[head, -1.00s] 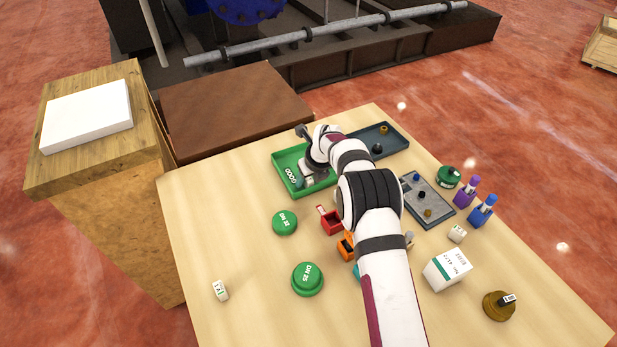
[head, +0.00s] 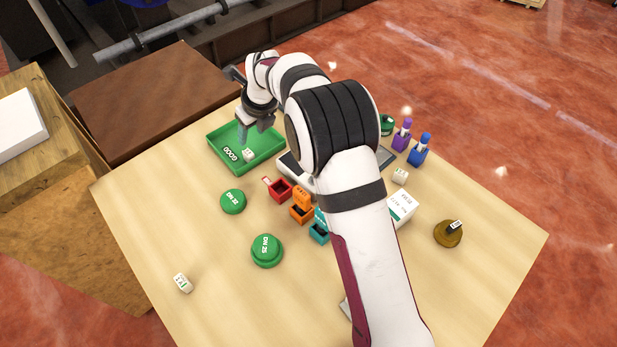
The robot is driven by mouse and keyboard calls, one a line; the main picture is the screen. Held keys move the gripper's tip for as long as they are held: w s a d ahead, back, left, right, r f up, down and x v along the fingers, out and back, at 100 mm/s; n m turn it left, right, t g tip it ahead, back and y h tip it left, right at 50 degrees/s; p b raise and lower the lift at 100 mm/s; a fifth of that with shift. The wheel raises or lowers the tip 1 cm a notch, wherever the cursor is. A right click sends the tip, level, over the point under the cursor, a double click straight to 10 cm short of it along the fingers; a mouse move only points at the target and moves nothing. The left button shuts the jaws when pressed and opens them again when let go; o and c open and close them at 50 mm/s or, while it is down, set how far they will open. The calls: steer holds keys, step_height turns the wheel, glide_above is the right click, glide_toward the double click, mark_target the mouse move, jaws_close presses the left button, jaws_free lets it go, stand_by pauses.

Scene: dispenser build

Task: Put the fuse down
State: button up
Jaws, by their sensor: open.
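A small white block with a dark mark, which looks like the fuse (head: 248,155), lies in the green tray (head: 219,155) marked GOOD, near its front side. My gripper (head: 256,134) is above the tray, just behind and above the fuse, with its fingers pointing down. The jaws are open, with nothing seen between them, and they look clear of the fuse.
Red (head: 280,191), orange (head: 301,213) and teal (head: 319,233) bins stand in front of the tray. Green round pieces (head: 233,201) and another white block (head: 182,283) are at left. My arm hides the table's middle right. The left front is mostly clear.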

steer(key=s+d+r+n+g+h, duration=0.1)
steer(key=s+d+r+n, duration=0.5)
steer(key=s+d, duration=0.25)
steer(key=s+d+r+n+g, duration=0.1)
steer(key=s+d+r+n, duration=0.4)
steer(key=s+d, duration=0.3)
steer(key=s+d+f+n, duration=0.1)
steer(key=s+n, duration=0.4)
steer(key=s, duration=0.6)
steer(key=s+d+f+n+g, duration=0.1)
steer(key=s+d+n, duration=0.3)
steer(key=s, duration=0.7)
steer(key=shift+s+n, duration=0.25)
steer(key=shift+n, duration=0.45)
